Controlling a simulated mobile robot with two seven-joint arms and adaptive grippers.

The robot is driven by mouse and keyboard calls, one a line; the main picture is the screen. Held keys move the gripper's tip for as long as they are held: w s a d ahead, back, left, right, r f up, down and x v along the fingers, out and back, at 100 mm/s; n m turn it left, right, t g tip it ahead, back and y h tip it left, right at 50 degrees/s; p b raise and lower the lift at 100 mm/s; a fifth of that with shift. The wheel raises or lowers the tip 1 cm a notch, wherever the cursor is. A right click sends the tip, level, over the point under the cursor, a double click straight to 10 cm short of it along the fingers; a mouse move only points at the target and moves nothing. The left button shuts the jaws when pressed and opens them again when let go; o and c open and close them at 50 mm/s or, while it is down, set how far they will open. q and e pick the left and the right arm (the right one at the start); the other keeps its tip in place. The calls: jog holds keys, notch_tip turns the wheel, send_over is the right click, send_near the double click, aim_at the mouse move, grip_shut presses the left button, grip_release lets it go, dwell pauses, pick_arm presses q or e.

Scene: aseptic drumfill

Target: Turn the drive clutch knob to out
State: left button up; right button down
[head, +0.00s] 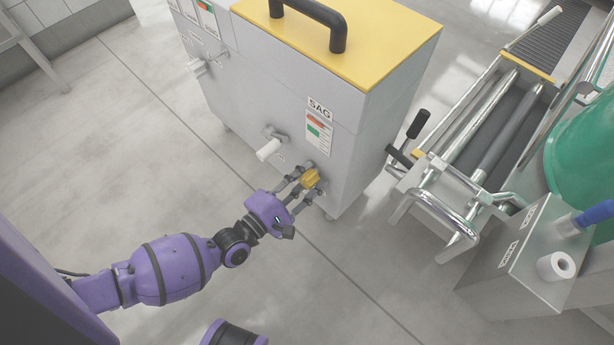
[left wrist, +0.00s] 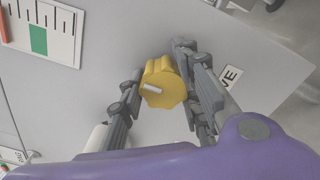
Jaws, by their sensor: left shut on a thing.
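The drive clutch knob, a yellow lobed knob (head: 310,179) with a pale pointer bar, sits low on the front of the grey cabinet (head: 270,95). It also shows in the left wrist view (left wrist: 163,85), its pale bar lying nearly level there. My left gripper (head: 304,180) has its fingers on either side of the knob and is shut on it. A label ending in "VE" (left wrist: 230,75) is partly hidden by the right finger. My right gripper is not in view.
A white handle (head: 269,149) juts from the cabinet just up and left of the knob. A roller conveyor (head: 480,130) and a grey box (head: 520,255) stand to the right. The floor in front is clear.

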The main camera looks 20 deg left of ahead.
pick_arm(q)
jog(key=shift+d+r, duration=0.1)
jog(key=shift+r, duration=0.15)
jog(key=o, duration=1.1)
jog(key=shift+s+f, duration=0.1)
jog(key=shift+s, duration=0.05)
